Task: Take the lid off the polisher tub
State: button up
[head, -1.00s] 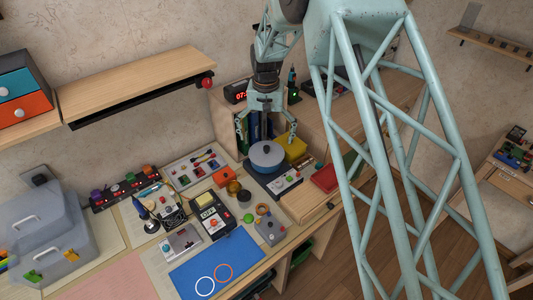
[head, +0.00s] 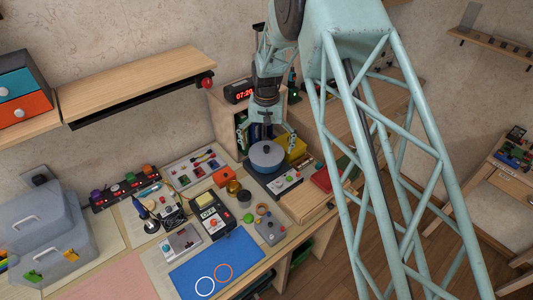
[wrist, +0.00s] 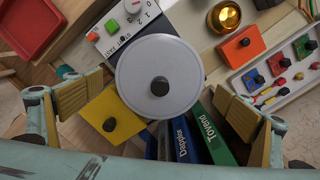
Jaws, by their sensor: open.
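The polisher tub (head: 267,167) is a round blue-grey drum on a dark machine base with a control panel (head: 286,182). Its pale grey lid (wrist: 182,72) with a dark central knob (wrist: 160,86) is seen from above in the wrist view, and the lid (head: 266,152) sits on the tub. My gripper (head: 268,138) is above the tub, pointing down. In the wrist view my gripper (wrist: 155,115) is open, with one padded finger on each side of the lid and nothing between them touching the knob.
A yellow block with a black knob (wrist: 110,122) is beside the tub. Upright books (wrist: 213,135) stand close behind it. An orange block (head: 224,176), a brass cup (head: 233,187) and a tool tray (head: 195,168) lie to the left. A red tray (head: 322,179) is at right.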

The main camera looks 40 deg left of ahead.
jog(key=shift+c, duration=0.2)
jog(key=shift+s+f, duration=0.1)
jog(key=c, duration=3.2)
